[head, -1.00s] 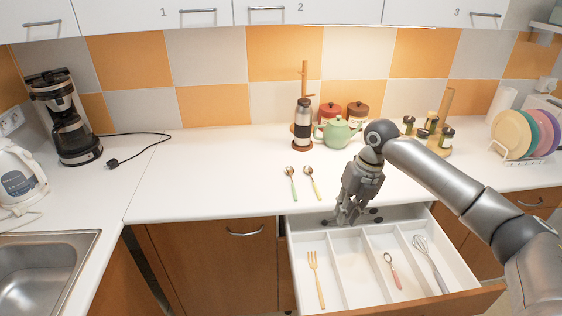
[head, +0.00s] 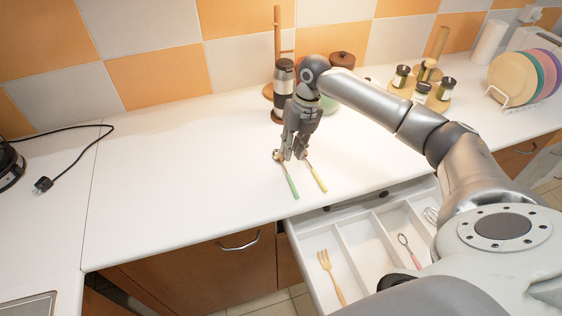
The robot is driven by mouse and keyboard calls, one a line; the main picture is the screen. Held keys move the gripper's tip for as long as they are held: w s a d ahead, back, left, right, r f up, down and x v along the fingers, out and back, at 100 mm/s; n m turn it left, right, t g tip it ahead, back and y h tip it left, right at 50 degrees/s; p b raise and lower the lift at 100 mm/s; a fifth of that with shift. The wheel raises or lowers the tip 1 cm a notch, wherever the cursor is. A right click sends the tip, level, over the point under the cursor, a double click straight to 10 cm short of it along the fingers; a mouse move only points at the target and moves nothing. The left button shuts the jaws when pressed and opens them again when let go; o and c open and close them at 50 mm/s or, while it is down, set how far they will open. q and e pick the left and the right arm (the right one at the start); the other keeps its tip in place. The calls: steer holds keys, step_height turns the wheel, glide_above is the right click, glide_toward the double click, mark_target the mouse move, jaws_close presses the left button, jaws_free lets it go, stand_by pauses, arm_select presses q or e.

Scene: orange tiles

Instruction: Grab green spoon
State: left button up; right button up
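The green spoon (head: 291,185) lies on the white counter, its handle toward the drawer and its bowl away from it. A second spoon with a yellow handle (head: 317,179) lies just to its right. My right gripper (head: 292,157) points down over the bowl ends of the two spoons. Its fingers look apart, with nothing visibly held between them. The fingers partly cover the bowl ends, and I cannot tell whether they touch either spoon. My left gripper is not in view.
The open drawer (head: 348,240) below holds a yellow fork (head: 331,276), a pink-handled spoon (head: 409,250) and a partly hidden whisk (head: 431,215). A grinder (head: 283,80) and a partly hidden green teapot (head: 329,104) stand behind my gripper.

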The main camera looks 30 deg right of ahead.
mark_target(286, 170)
steer(key=shift+a+f, duration=0.15)
steer(key=shift+f, duration=0.65)
steer(key=f+p, duration=0.1)
steer(key=f, duration=0.2)
steer(key=a+f+p, duration=0.1)
steer(key=f, duration=0.1)
steer(key=shift+w+p, duration=0.25)
steer(key=shift+p, duration=0.05)
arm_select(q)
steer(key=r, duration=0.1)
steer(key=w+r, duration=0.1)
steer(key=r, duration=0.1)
arm_select(e)
steer(key=shift+f, duration=0.25)
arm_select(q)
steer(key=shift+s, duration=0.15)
arm_select(e)
jaws_close()
